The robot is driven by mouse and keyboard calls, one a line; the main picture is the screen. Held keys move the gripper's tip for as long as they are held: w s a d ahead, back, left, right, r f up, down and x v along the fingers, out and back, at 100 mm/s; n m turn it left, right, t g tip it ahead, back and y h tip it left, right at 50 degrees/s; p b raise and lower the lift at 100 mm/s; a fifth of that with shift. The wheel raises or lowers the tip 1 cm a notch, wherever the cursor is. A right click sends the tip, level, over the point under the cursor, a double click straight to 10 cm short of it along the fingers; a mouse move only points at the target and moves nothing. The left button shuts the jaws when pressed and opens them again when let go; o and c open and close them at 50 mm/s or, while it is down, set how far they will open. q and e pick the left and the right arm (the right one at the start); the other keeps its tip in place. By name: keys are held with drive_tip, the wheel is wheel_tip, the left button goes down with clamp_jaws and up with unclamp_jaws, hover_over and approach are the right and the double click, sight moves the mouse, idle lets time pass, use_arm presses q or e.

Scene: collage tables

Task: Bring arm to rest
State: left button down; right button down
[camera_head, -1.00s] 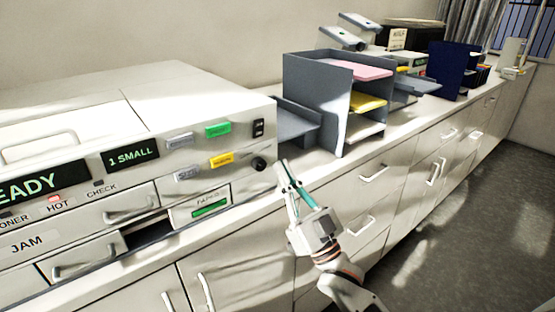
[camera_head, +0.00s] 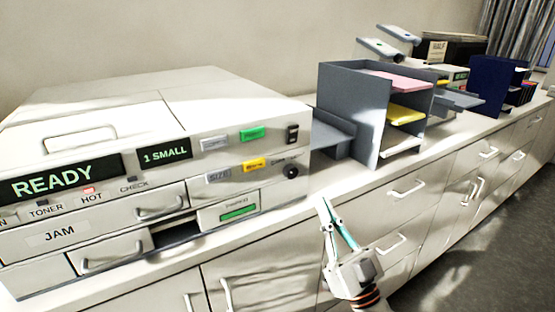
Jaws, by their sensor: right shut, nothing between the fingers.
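My right gripper (camera_head: 324,208) is in the lower middle of the head view, pointing up and slightly left. Its fingers are shut with nothing between them. It is in front of the counter edge, to the right of the white copier (camera_head: 150,150) and apart from it as far as I can see. The wrist and forearm run off the bottom edge. My left gripper does not show.
The copier has a READY display (camera_head: 66,179) and drawers. A grey tray rack (camera_head: 345,110) with pink and yellow paper stands right of it. A blue file holder (camera_head: 490,85) is farther back. White cabinets (camera_head: 400,190) line the counter front; grey floor (camera_head: 480,260) is clear.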

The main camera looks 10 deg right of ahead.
drive_tip(key=s+f+g+h, duration=0.2)
drive_tip(key=s+f+g, duration=0.1)
drive_tip(key=f, duration=0.8)
drive_tip(key=s+f+g+h, duration=0.1)
drive_tip(key=s+f+g, duration=0.25)
drive_tip(key=f, duration=0.65)
drive_tip(key=s+f+g+h, duration=0.2)
drive_tip(key=f+g, duration=0.2)
drive_tip(key=f, duration=0.7)
drive_tip(key=s+f+g+h, duration=0.1)
drive_tip(key=s+f+g, duration=0.2)
drive_tip(key=s+f, duration=0.5)
drive_tip(key=shift+s+d+f, duration=0.15)
drive_tip(key=shift+d+f, duration=0.25)
drive_tip(key=shift+d, duration=0.05)
